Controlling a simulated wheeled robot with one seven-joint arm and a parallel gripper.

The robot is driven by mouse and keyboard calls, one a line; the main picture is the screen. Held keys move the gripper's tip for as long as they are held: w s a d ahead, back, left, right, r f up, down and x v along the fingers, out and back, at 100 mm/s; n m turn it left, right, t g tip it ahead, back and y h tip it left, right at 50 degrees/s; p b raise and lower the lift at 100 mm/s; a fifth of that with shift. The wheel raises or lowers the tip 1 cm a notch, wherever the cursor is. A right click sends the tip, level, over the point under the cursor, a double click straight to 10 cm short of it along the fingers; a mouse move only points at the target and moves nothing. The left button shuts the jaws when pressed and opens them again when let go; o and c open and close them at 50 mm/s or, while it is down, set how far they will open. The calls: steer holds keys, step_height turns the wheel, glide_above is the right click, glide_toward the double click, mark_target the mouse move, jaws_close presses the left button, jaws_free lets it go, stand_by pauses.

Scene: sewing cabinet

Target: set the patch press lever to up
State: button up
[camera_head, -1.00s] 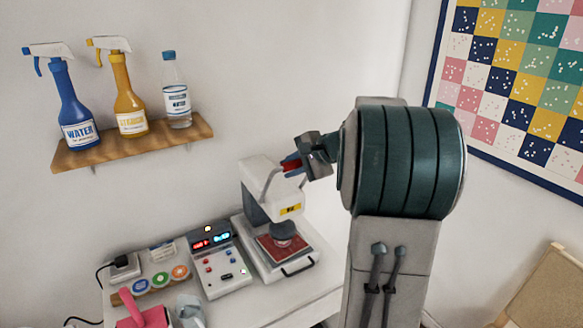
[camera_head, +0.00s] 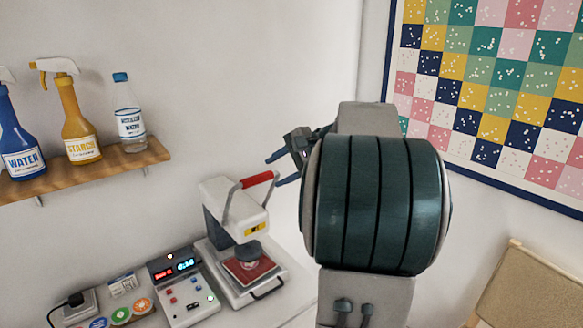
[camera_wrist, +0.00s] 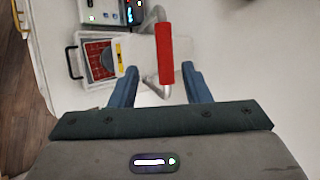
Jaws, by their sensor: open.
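The patch press (camera_head: 237,215) is a white machine on the white table, with a dark round head above a red plate. Its lever (camera_head: 258,179) has a red grip on a grey bent bar and stands raised above the press top. My gripper (camera_head: 279,169) is open and empty, just right of the red grip and apart from it in the head view. In the wrist view the red lever grip (camera_wrist: 164,54) lies beyond the two blue fingers of my gripper (camera_wrist: 160,82), not clasped. My arm hides part of the wall and table on the right.
A control box (camera_head: 181,287) with lit displays stands left of the press. A wooden shelf (camera_head: 90,172) above holds spray bottles and a water bottle (camera_head: 129,118). A patchwork quilt (camera_head: 490,90) hangs at right, above a tan chair (camera_head: 540,285). The wall space between shelf and arm is clear.

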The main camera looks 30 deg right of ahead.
steer(key=v, duration=0.4)
steer(key=shift+a, duration=0.1)
stand_by(0.3)
steer(key=s+a+f+n+g+h, duration=0.15)
steer(key=s+a+f+n, duration=0.25)
steer(key=a, duration=0.4)
steer(key=s+a+f+n+g+h, duration=0.1)
steer(key=s+a+f+n+g, duration=0.3)
steer(key=a, duration=0.5)
steer(key=s+a+f+n+h, duration=0.3)
steer(key=s+a+f+n, duration=0.2)
steer(key=s+f+n, duration=0.2)
steer(key=s+f, duration=0.2)
steer(key=s, duration=0.1)
steer(key=shift+s, duration=0.25)
steer(key=shift+a, duration=0.15)
